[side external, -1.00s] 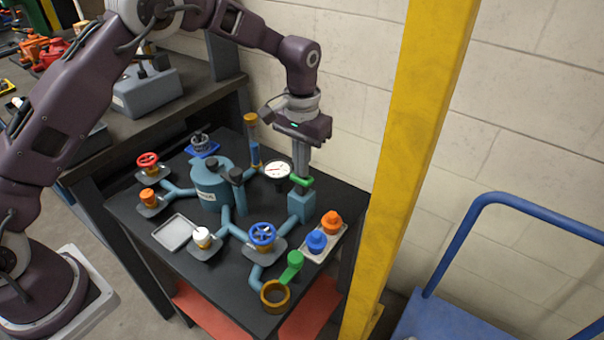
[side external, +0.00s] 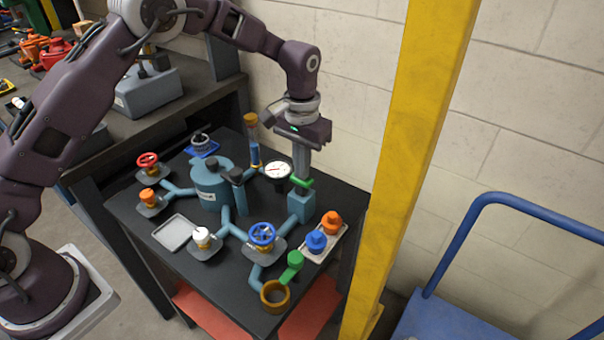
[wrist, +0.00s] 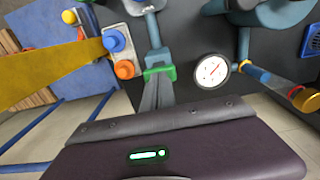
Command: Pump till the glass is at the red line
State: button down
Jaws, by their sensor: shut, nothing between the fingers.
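My gripper (side external: 301,174) is shut and empty, pointing down with its fingertips at a green piece (side external: 305,183) on top of a teal block (side external: 301,202). In the wrist view the fingers (wrist: 157,80) overlap the green piece (wrist: 160,71); they look to be touching it, but contact is hard to confirm. A thin upright tube (side external: 254,154) with an orange cap (side external: 250,118) stands behind the teal tank and may be the glass. A round white dial gauge (side external: 278,170) stands left of my gripper.
A teal tank (side external: 210,186) with pipes, a blue valve wheel (side external: 262,234) and a red valve wheel (side external: 147,160) fill the black table. Blue (side external: 316,241) and orange (side external: 332,222) knobs sit just right of the block. A yellow post (side external: 405,160) stands to the right.

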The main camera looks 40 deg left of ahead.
jog(key=shift+f, duration=0.9)
jog(key=shift+r, duration=1.9)
jog(key=shift+f, duration=1.85)
jog(key=shift+r, duration=1.85)
